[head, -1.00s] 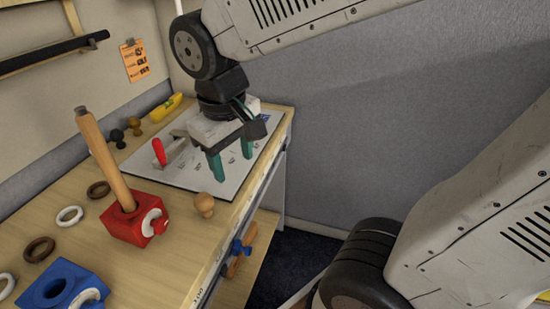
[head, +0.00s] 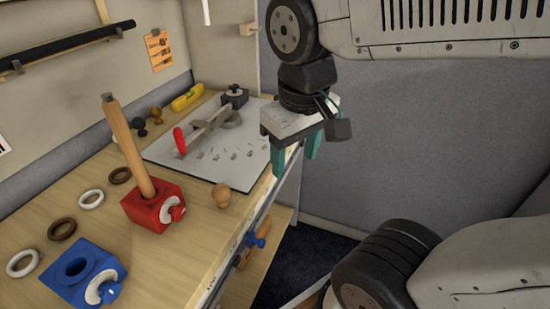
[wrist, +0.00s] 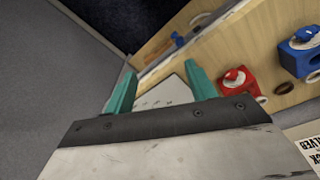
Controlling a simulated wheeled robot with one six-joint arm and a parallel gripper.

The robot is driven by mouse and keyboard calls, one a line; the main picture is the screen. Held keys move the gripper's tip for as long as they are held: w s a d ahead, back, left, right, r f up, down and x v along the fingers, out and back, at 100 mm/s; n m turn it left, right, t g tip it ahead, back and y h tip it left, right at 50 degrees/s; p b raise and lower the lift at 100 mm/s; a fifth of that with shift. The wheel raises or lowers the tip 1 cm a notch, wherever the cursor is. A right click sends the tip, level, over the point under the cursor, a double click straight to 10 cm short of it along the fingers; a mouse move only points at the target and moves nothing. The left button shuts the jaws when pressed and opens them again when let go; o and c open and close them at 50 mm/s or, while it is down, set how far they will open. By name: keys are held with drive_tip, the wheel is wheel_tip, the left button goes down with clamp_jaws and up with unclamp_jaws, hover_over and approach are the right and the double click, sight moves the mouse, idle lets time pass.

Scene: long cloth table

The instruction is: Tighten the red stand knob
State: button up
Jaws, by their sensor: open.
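The red stand (head: 150,208) is a block on the wooden table with a wooden rod (head: 128,145) standing tilted in it. Its red knob (head: 177,213) sits on the right face, over a white ring-shaped collar. In the wrist view the red stand (wrist: 233,84) shows right of the fingers, with its knob (wrist: 232,75) partly visible. My gripper (head: 296,150) has teal fingers, apart and empty. It hangs beyond the table's right edge, to the right of and farther back than the red stand, not touching it.
A blue stand (head: 75,278) is at the front left. A wooden knob (head: 221,194) stands right of the red stand. Brown and white rings lie at left. A white board (head: 230,165) with a red-handled lever (head: 179,141) lies behind. A yellow level (head: 187,98) lies farther back.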

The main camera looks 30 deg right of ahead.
drive_tip(key=n+g+y, duration=0.1)
drive_tip(key=n+g, duration=0.1)
drive_tip(key=n, duration=0.4)
hover_over(179, 209)
drive_tip(key=f, duration=1)
drive_tip(key=shift+w+d+f, duration=0.25)
drive_tip(key=shift+w+d, duration=0.05)
drive_tip(key=f, duration=0.7)
drive_tip(key=shift+s+a+f, duration=0.25)
drive_tip(key=shift+a+f, duration=0.05)
drive_tip(key=shift+f, duration=0.05)
